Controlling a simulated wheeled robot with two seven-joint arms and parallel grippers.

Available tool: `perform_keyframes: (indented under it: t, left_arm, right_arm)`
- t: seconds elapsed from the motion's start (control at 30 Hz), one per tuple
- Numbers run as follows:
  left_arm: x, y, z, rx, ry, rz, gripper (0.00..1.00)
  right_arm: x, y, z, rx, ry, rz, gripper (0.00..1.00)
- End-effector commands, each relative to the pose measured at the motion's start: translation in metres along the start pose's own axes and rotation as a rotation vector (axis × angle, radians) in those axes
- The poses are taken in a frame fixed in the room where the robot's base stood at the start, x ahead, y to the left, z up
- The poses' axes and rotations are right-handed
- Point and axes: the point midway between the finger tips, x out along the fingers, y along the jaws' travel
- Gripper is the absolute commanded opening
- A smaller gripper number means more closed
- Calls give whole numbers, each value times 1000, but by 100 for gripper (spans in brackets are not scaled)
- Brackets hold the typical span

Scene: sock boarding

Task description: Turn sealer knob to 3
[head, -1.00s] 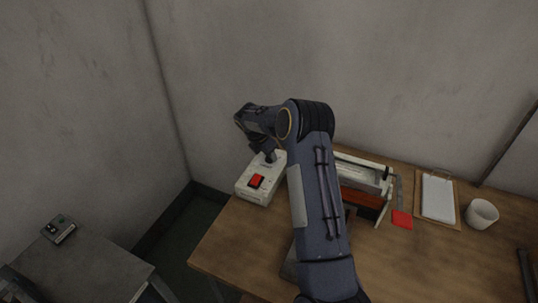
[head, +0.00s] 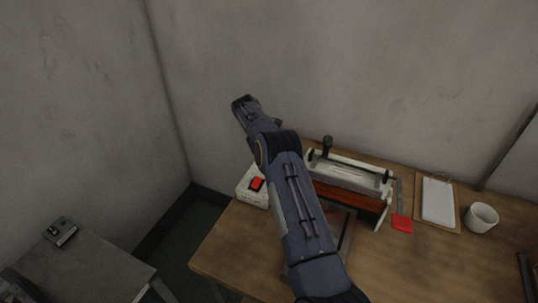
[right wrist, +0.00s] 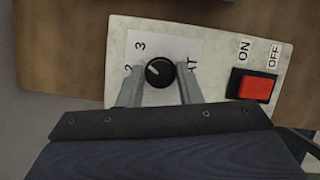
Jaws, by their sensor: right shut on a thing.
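The sealer's pale control box (head: 248,197) sits at the left end of the wooden table. Its red switch (head: 257,184) also shows in the right wrist view (right wrist: 255,88), beside the ON and OFF labels. The round black knob (right wrist: 160,72) sits on a white dial label with 2, 3 and part of "HEAT" visible. Its white mark points up and left, roughly between 2 and 3. My right gripper (right wrist: 160,80) is shut on the knob, one finger on each side. My left gripper is not in view.
The sealer press (head: 350,178), with a red-brown front, stands right of the box. A red tab (head: 401,224), a clipboard (head: 438,200) and a white cup (head: 481,217) lie farther right. A grey side table (head: 85,272) holds a small device (head: 60,232).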

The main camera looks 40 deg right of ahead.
Motion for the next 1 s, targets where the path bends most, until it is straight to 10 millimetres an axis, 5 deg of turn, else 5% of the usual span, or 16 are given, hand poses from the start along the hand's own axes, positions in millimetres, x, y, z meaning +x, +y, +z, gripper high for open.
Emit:
perform_keyframes:
  t: [0.4,1.0]
  left_arm:
    - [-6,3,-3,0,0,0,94]
    - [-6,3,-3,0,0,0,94]
  right_arm:
    - [0,1,0,187,2,-79,9]
    - [1,1,0,218,1,-93,9]
